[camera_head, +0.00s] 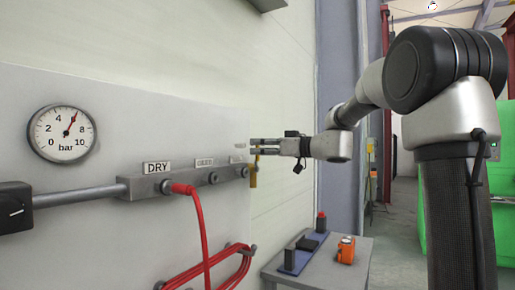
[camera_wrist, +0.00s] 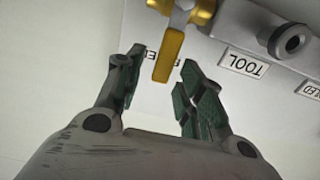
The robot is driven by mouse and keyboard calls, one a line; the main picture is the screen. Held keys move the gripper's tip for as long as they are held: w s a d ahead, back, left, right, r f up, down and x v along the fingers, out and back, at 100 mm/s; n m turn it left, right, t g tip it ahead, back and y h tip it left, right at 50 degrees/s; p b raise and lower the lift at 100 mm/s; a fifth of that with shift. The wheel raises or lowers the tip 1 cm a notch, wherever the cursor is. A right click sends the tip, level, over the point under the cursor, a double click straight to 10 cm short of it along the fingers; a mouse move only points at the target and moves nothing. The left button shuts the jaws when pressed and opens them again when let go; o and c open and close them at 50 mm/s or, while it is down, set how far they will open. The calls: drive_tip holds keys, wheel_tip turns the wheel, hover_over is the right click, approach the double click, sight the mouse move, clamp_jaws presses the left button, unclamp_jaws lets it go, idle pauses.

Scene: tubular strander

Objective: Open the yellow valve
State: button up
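The yellow valve handle (camera_head: 254,177) hangs down at the right end of the grey manifold bar on the wall panel in the head view. In the wrist view the yellow handle (camera_wrist: 168,55) points from the brass valve body (camera_wrist: 200,10) toward my gripper, its tip between the fingertips. My gripper (camera_head: 262,147) is at the right end of the manifold in the head view. In the wrist view my gripper (camera_wrist: 160,75) is open, one finger on each side of the handle, with visible gaps. No contact shows.
The manifold (camera_head: 140,187) has labels such as DRY and TOOL, and a red hose (camera_head: 197,215) plugged in. A pressure gauge (camera_head: 62,133) is on the panel at left. A small table (camera_head: 340,270) with an orange device (camera_head: 346,250) stands below my arm.

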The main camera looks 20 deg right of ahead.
drive_tip(key=shift+x, duration=0.8)
clamp_jaws()
